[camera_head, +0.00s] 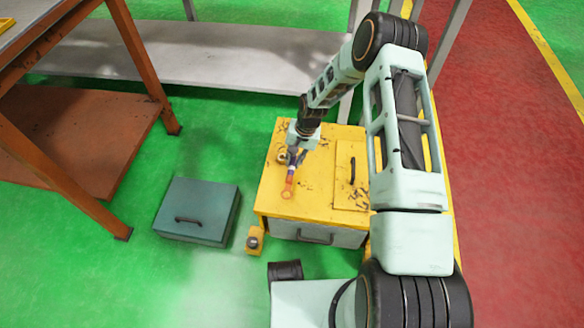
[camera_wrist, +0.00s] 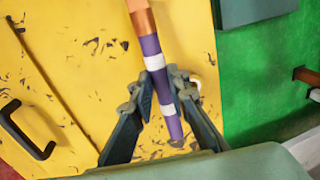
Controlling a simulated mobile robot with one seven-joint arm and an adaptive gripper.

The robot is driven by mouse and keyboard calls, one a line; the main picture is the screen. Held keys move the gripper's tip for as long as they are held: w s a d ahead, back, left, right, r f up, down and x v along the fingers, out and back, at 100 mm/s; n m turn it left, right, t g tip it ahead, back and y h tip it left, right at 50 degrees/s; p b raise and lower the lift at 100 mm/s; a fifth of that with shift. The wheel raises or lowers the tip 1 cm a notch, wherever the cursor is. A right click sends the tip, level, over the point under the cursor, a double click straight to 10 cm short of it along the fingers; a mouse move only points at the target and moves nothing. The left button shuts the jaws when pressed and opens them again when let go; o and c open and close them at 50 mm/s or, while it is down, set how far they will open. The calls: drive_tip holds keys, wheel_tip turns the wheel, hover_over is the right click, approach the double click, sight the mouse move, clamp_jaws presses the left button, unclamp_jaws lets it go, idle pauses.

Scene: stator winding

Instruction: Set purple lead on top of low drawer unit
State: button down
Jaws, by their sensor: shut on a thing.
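The purple lead (camera_wrist: 150,46), a thin rod with white bands and a copper-orange end, is between the fingers of my gripper (camera_wrist: 160,88). My gripper is shut on it around its purple and white part. In the head view, the lead (camera_head: 291,174) and my gripper (camera_head: 294,156) are over the yellow top of a low cabinet (camera_head: 322,202). I cannot tell whether the lead touches that top. The cabinet has a grey drawer front with a dark handle. A lower teal-grey unit (camera_head: 205,202) with one handle stands on the floor to its left.
A brown-framed table (camera_head: 146,62) stands at the left, with a long grey shelf (camera_head: 215,55) behind. A small yellow block (camera_head: 255,240) sits on the floor between the two units. Green floor lies open around the teal-grey unit.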

sight(294, 162)
drive_tip(key=shift+w+a+f+b, duration=0.2)
drive_tip(key=shift+f+b, duration=0.25)
drive_tip(key=shift+f, duration=0.5)
drive_tip(key=shift+w+a+f+b, duration=0.15)
drive_tip(key=shift+f+b, duration=0.3)
drive_tip(key=shift+f, duration=0.5)
drive_tip(key=shift+s, duration=0.1)
drive_tip(key=shift+f, duration=0.2)
drive_tip(key=c, duration=1.9)
unclamp_jaws()
drive_tip(key=shift+r, duration=0.1)
drive_tip(key=r+p, duration=0.1)
drive_tip(key=r, duration=0.3)
drive_tip(key=d+r+p, duration=0.1)
drive_tip(key=r, duration=0.3)
drive_tip(key=d+r+p, duration=0.1)
drive_tip(key=r+p, duration=0.1)
drive_tip(key=r, duration=0.2)
drive_tip(key=shift+s+d, duration=0.2)
drive_tip(key=shift+s, duration=0.05)
